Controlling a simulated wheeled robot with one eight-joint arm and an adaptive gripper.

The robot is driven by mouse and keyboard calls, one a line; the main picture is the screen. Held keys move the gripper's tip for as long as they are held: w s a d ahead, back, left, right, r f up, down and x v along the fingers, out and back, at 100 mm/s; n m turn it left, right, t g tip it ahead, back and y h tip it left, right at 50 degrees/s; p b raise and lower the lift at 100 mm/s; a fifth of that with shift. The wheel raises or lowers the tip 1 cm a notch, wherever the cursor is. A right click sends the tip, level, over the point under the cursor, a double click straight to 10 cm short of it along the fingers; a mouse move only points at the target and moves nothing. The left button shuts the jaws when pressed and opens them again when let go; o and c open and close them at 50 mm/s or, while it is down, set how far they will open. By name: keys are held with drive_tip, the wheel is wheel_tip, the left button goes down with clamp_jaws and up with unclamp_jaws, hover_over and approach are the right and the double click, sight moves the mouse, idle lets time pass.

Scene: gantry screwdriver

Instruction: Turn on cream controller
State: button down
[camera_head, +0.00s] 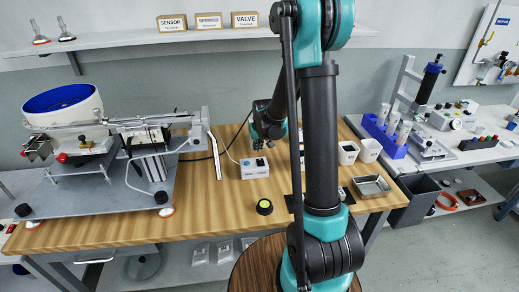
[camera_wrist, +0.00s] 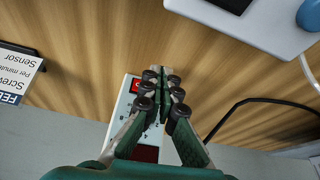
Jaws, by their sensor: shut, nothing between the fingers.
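A red switch (camera_wrist: 136,86) shows on the box just left of the fingertips. A dark red panel (camera_wrist: 145,152) shows between the fingers. The fingers hide much of the box, and I cannot tell whether they touch it or how the switch is set.
A pale device (camera_wrist: 255,25) with a blue knob lies at the upper right of the wrist view. A feeder machine (camera_head: 155,135) stands left of the controller. A metal tray (camera_head: 371,187) is at right.

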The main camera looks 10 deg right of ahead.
drive_tip(key=shift+w+a, duration=0.1)
drive_tip(key=shift+w, duration=0.55)
